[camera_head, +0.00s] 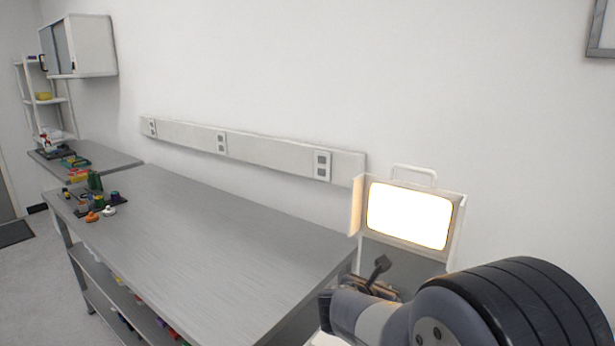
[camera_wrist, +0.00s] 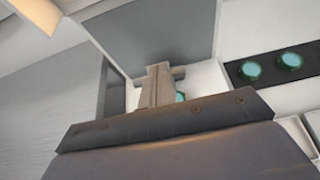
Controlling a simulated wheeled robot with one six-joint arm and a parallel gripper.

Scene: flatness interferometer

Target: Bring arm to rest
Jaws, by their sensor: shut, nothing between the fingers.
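My arm (camera_head: 385,318) reaches in from the lower right in the head view, beside the lit box. My gripper shows in the wrist view, where its two fingers (camera_wrist: 155,88) are pressed together with nothing between them. The fingers point toward a grey panel with a white surface beneath it. In the head view my arm partly hides the gripper end, and its exact distance to the box cannot be told. A white box with a brightly lit screen (camera_head: 408,215) and a handle on top stands behind my arm.
Two teal round parts (camera_wrist: 250,70) sit on a dark strip right of the fingers. A long grey workbench (camera_head: 210,240) is mostly bare, with small coloured items (camera_head: 95,205) at its far left end. A wall cabinet (camera_head: 92,45) hangs at the far left.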

